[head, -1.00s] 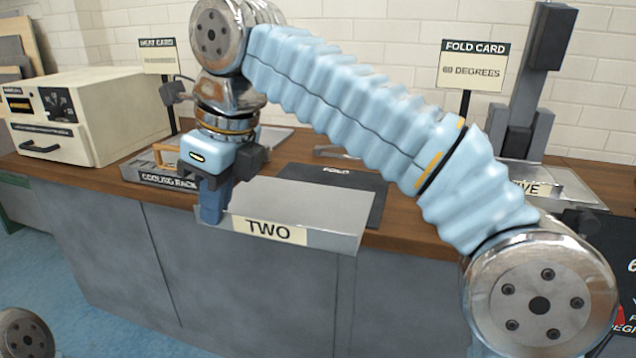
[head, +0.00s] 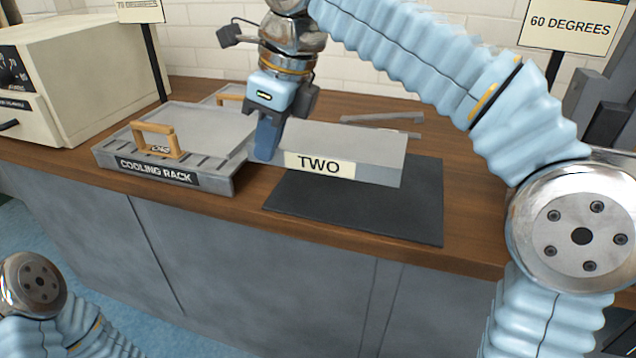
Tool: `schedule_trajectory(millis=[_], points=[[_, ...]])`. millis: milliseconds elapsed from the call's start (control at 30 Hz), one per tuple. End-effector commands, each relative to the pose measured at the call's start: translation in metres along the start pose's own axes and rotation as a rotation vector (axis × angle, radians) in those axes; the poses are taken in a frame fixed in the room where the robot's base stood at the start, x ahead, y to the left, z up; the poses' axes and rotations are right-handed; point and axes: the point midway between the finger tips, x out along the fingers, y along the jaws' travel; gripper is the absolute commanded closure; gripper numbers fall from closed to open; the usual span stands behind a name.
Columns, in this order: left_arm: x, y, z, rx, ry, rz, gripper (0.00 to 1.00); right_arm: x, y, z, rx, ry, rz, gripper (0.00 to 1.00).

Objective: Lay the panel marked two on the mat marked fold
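The panel marked two (head: 345,150) is a grey bent sheet with a cream "TWO" label on its front flange. My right gripper (head: 268,140) is shut on its left end and reaches it from above. The panel is over the back part of the dark mat (head: 350,210), apparently a little above it. The mat lies on the wooden counter, its front part bare; its "FOLD" marking is hidden behind the panel. My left gripper is out of view; only part of my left arm shows at the lower left.
The cooling rack (head: 113,157), holding a panel with a wooden handle (head: 157,141), stands close left of my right gripper. A cream oven (head: 95,75) is at the far left. A sign reading 60 degrees (head: 568,30) stands at the back right. Thin metal bars (head: 380,118) lie behind the panel.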

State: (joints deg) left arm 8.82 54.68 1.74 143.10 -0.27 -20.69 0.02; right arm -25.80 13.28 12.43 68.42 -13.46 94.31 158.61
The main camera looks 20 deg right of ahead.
Motion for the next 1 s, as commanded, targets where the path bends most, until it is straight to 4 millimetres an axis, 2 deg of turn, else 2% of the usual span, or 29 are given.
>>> schedule_trajectory(millis=[33,100,300,467,700,1000], points=[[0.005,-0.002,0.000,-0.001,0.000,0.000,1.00,0.005,-0.012,-0.013,0.007,0.000,-0.001,1.00],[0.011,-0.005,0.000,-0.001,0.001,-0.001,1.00,0.018,-0.023,-0.026,0.005,0.001,-0.002,1.00],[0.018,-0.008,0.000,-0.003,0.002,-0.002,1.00,0.041,-0.043,-0.050,0.001,0.000,0.000,1.00],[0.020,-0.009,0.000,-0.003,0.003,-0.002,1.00,0.049,-0.050,-0.058,0.000,-0.001,-0.001,1.00],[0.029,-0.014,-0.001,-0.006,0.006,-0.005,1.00,0.080,-0.053,-0.071,-0.001,0.000,0.000,1.00],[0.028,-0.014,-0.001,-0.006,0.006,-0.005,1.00,0.082,-0.052,-0.071,-0.001,-0.001,-0.001,1.00]])
